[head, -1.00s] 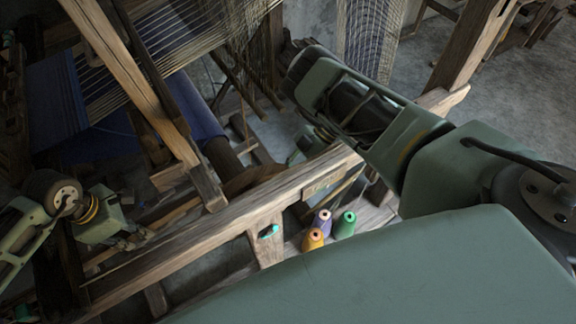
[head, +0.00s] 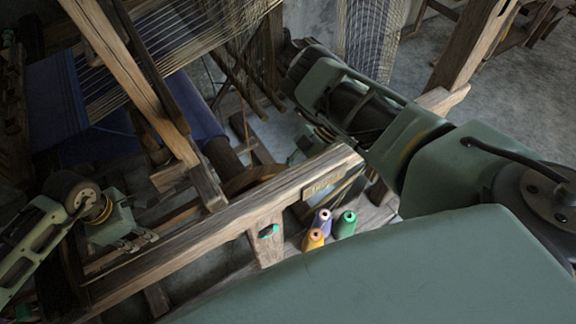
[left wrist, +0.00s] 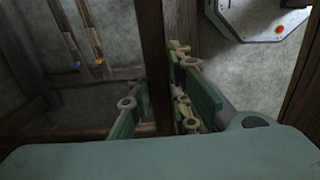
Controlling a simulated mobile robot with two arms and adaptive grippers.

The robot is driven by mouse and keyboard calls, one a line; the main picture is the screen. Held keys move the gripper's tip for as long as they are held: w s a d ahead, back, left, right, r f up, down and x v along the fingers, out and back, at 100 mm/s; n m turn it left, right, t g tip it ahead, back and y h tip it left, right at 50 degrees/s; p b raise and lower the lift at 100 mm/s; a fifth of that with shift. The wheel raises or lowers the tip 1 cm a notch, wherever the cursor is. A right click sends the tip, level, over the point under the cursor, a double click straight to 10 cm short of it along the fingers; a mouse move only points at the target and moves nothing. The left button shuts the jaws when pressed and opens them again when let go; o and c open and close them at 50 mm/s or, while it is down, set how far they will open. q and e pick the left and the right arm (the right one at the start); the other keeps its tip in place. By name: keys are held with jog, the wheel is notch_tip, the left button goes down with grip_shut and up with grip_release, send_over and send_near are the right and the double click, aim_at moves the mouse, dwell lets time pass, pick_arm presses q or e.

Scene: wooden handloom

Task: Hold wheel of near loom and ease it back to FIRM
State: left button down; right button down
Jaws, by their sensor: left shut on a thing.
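The near loom's wooden frame beam (head: 215,232) runs across the head view, with blue cloth (head: 55,100) behind it at the left. My left gripper (head: 140,242) is low at the left, behind the beam. In the left wrist view its green fingers (left wrist: 165,108) stand on either side of a dark upright wooden bar (left wrist: 153,45) and are shut on it. I cannot tell whether this bar is part of the wheel; no whole wheel rim shows. My right arm reaches over the beam. Only a small green part of its end (head: 306,145) shows, and its fingers are hidden.
Yellow (head: 313,239), purple (head: 322,222) and green (head: 346,225) thread cones stand on a board just in front of the beam. Warp threads (head: 190,35) stretch across the top. A wooden post (head: 470,45) rises at the right. Bare grey floor lies beyond it.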

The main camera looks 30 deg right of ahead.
pick_arm(q)
jog(key=shift+w+a+f, duration=0.1)
jog(key=shift+f+y, duration=0.3)
jog(key=shift+f, duration=0.5)
pick_arm(e)
jog(key=c, duration=1.2)
grip_release()
jog(key=shift+r, duration=0.1)
jog(key=v, duration=0.9)
jog(key=o, duration=0.6)
jog(key=shift+c, duration=0.2)
